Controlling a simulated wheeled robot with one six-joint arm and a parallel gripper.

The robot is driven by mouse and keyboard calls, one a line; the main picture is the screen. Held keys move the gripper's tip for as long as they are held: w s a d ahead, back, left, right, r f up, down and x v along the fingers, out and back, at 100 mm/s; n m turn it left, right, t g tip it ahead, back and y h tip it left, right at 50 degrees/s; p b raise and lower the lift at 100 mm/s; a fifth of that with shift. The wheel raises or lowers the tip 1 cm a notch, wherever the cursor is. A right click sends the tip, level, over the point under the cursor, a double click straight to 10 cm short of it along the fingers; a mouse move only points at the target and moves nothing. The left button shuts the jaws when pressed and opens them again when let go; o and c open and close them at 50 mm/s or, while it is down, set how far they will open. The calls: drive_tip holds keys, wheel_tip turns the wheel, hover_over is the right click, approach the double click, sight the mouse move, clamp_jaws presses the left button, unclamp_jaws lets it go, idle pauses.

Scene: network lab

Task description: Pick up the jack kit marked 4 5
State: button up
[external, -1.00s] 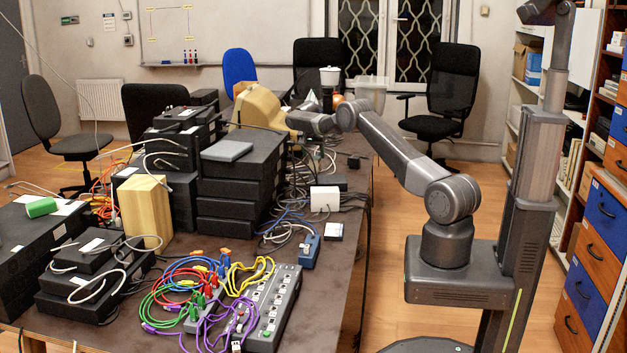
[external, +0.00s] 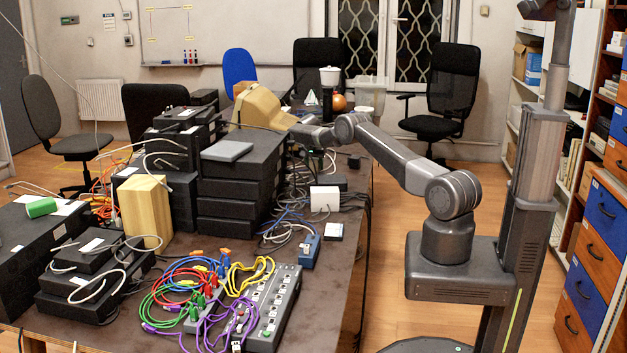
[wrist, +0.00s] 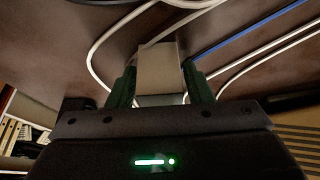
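In the wrist view a small pale box (wrist: 159,72), perhaps the jack kit, lies on the dark table between the two green fingers of my gripper (wrist: 159,80). No marking 4 5 is readable on it. The fingers stand apart, one on each side of the box. They look open around it, with contact hard to judge.
White cables (wrist: 105,50) and a blue cable (wrist: 245,38) run close around the box. Stacked black devices (external: 240,190) stand left of my gripper. A white box (external: 325,199), a small pale box (external: 334,231) and a blue box (external: 306,251) lie nearer along the right side.

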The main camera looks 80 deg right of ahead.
drive_tip(key=c, duration=0.7)
drive_tip(key=shift+r, duration=0.1)
